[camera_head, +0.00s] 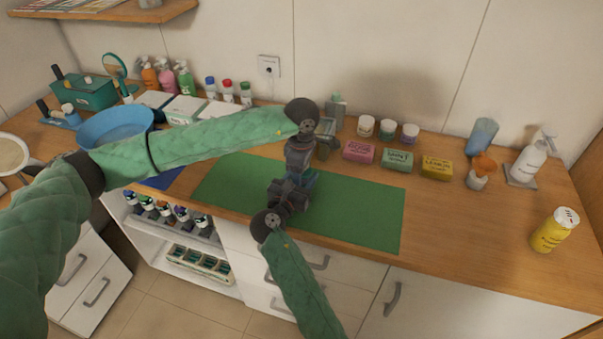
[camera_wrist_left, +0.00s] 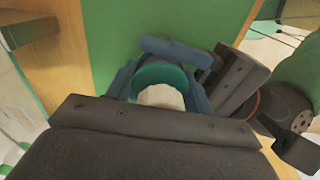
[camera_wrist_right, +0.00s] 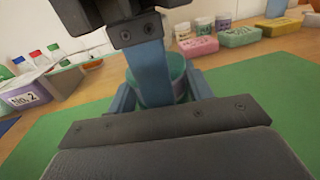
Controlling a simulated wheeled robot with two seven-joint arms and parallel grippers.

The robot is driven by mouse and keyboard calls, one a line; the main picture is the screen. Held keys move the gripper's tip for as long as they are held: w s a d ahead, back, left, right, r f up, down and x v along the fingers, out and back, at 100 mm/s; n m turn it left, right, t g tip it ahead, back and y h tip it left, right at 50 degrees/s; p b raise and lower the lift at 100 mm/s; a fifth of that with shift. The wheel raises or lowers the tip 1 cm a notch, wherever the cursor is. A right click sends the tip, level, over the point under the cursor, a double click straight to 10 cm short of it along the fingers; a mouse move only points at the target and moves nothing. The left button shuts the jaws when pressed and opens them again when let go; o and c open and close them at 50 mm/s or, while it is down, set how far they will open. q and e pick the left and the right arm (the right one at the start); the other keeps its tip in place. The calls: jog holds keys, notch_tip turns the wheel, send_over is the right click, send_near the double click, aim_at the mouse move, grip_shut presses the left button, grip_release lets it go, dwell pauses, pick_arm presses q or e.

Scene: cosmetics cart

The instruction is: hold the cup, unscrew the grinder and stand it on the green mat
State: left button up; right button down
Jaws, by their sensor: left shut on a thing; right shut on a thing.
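A teal cup (camera_wrist_right: 178,84) stands upright over the green mat (camera_head: 355,212); I cannot tell whether it touches the mat. My right gripper (camera_head: 296,189) is shut around the cup from the front, with its blue fingers on either side in the right wrist view. My left gripper (camera_wrist_left: 163,84) comes down from above and is shut on the whitish grinder (camera_wrist_left: 160,97), which sits over the teal cup in the left wrist view. In the head view the grippers almost hide both things. A left finger covers part of the cup in the right wrist view.
Pink, green and yellow boxes (camera_head: 397,159) and small jars (camera_head: 387,129) line the back. A blue bowl (camera_head: 115,128) is at left. A yellow bottle (camera_head: 554,230) and white pump bottle (camera_head: 528,161) stand at right. The mat's right part is clear.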

pick_arm(q)
jog(key=shift+w, duration=0.1)
pick_arm(e)
jog(key=shift+f, duration=0.1)
pick_arm(q)
jog(key=o, duration=1.1)
jog(key=shift+c, duration=0.2)
jog(key=shift+r, duration=2.25)
pick_arm(e)
jog(key=c, duration=0.5)
grip_release()
